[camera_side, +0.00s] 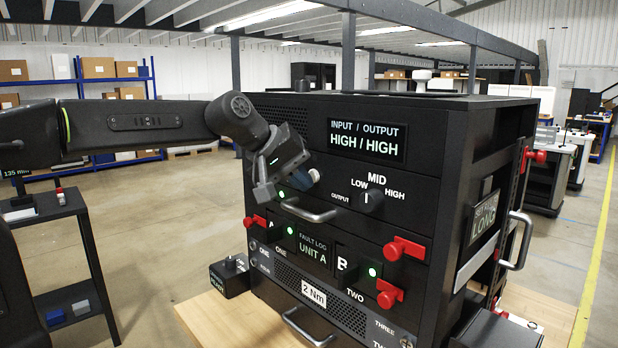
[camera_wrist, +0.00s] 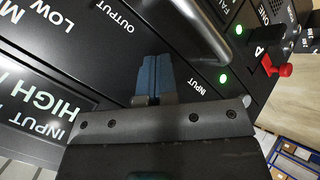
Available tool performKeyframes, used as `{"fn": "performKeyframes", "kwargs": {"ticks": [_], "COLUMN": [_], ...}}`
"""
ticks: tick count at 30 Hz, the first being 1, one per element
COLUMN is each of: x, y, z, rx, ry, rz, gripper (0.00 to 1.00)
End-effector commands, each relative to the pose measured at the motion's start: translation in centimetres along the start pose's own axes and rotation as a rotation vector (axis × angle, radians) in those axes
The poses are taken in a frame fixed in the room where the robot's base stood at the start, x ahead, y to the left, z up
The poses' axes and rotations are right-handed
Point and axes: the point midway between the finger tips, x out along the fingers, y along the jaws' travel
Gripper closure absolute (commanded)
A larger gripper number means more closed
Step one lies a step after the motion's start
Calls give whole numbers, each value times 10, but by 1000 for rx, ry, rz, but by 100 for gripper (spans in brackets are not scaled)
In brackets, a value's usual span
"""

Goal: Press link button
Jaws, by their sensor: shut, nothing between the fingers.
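No label reading "link" is legible in either view, so I cannot tell which control is the link button. My gripper (camera_side: 264,192) is in front of the upper left of the black rack's front panel; it also shows in the wrist view (camera_wrist: 154,62). Its blue fingers are together and empty. A green light (camera_side: 281,193) shows beside the gripper, and a second green light (camera_side: 291,230) sits lower, near the Unit A display (camera_side: 313,254). The wrist view shows two green lights, one near the INPUT label (camera_wrist: 223,78) and one near A (camera_wrist: 239,30). Contact with the panel cannot be told.
A metal handle (camera_side: 310,213) sticks out just below my gripper. An output selector knob (camera_side: 371,200) is to the right. Red latches (camera_side: 404,249) protrude from the lower panel. A small black box (camera_side: 230,276) stands on the wooden bench (camera_side: 215,318).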

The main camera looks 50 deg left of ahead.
Motion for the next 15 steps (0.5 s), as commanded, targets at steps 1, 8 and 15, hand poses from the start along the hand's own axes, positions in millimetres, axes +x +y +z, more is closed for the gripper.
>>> {"fn": "performKeyframes", "kwargs": {"ticks": [1, 8, 15], "x": [1, 1, -4], "y": [0, 0, -3], "z": [0, 0, 3], "rx": [0, 0, 0], "ry": [0, 1, 1], "rz": [0, 0, 0], "gripper": [100, 100, 100]}}
